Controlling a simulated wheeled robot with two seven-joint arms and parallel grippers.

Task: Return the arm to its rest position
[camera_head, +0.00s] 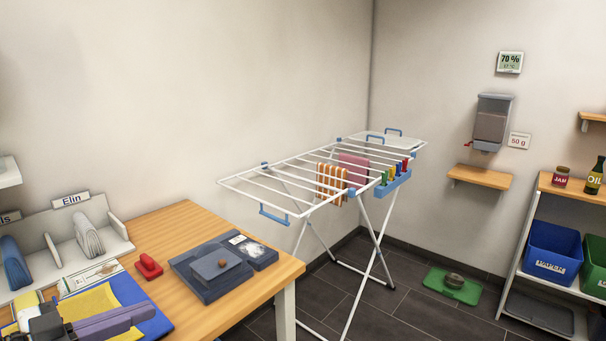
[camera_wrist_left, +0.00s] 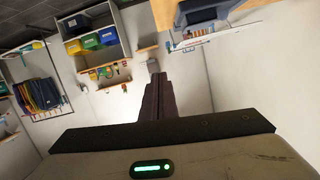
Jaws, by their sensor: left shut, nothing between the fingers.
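My left gripper (camera_head: 146,312) comes in at the bottom left of the head view, over the near end of the wooden table. Its dark fingers lie together and point right, above a blue and yellow cloth or mat (camera_head: 155,322). In the left wrist view the shut fingers (camera_wrist_left: 159,78) stand in the middle with nothing between them. My right gripper is not in view.
The wooden table (camera_head: 165,228) holds a red object (camera_head: 148,266), dark blue trays (camera_head: 208,285) and a compartment rack (camera_head: 118,228). A white drying rack (camera_head: 250,180) stands beyond it.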

